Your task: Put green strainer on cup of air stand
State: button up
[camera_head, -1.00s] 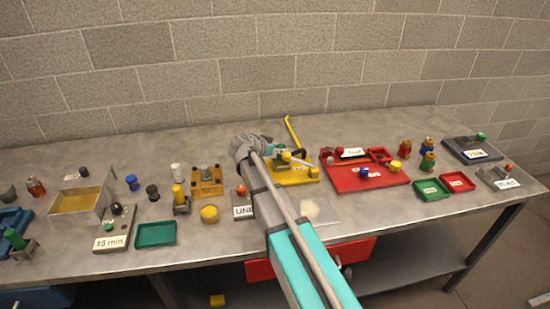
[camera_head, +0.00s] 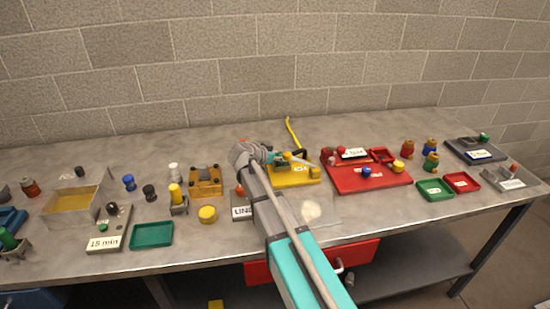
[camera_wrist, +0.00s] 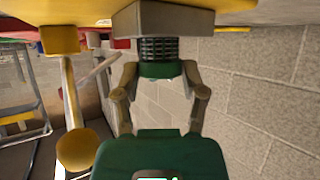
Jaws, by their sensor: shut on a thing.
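In the wrist view a green piece, by its colour the green strainer (camera_wrist: 160,70), sits between the fingers of my gripper (camera_wrist: 160,78). Just above it in that picture is a dark ridged cup (camera_wrist: 158,48) under a tan block (camera_wrist: 175,20). The strainer's edge appears to meet the cup, but I cannot tell whether it is seated. In the head view my gripper (camera_head: 284,157) is over the yellow stand board (camera_head: 300,178) at the middle back of the bench. The strainer and cup are mostly hidden there by my wrist.
A yellow bar (camera_head: 292,131) rises behind the board. In the wrist view a yellow rod with a round end (camera_wrist: 76,150) is left of my gripper. A red board (camera_head: 350,184) with small parts lies just right. The block wall (camera_head: 270,70) is behind the bench.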

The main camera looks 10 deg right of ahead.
jog(key=shift+f, duration=0.15)
jog(key=o, duration=1.2)
jog(key=shift+c, duration=0.2)
jog(key=shift+r, duration=0.25)
jog(key=shift+a+r+p, duration=0.1)
jog(key=shift+a+p, duration=0.15)
jog(key=shift+p, duration=0.05)
jog(key=p+v, duration=0.2)
jog(key=v, duration=0.3)
jog(key=shift+s+r, duration=0.1)
jog(key=shift+r, duration=0.05)
jog(key=shift+p+v, duration=0.55)
jog(key=shift+v, duration=0.35)
